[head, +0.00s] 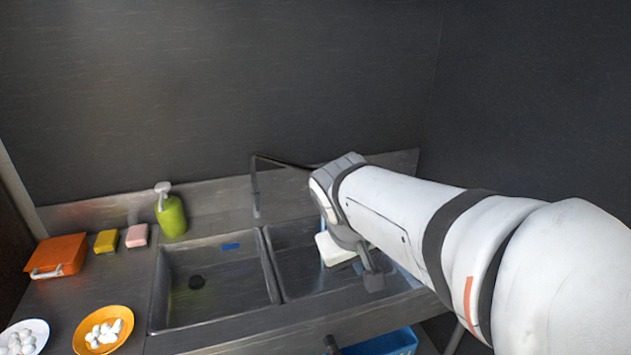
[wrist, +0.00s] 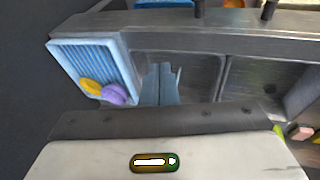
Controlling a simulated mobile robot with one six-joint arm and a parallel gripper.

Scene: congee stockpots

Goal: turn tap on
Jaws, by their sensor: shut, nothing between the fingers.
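The tap (head: 255,188) is a thin dark pipe rising behind the two-basin sink (head: 215,285) in the head view. Its spout bends right and runs behind my arm. I cannot make out its handle, and the tap is not clear in the wrist view. My gripper (wrist: 163,72) shows in the wrist view as two grey-blue fingers close together, shut and empty, over the sink area beside the blue rack. In the head view my arm reaches over the right basin and mostly hides the gripper, so its distance from the tap is unclear.
A blue ribbed rack (wrist: 85,60) holds yellow (wrist: 90,87) and purple (wrist: 114,94) items. Left of the sink are a green pump bottle (head: 171,215), pink (head: 137,236) and yellow (head: 106,241) blocks, an orange box (head: 60,252) and an orange plate (head: 82,343). The left basin is mostly clear.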

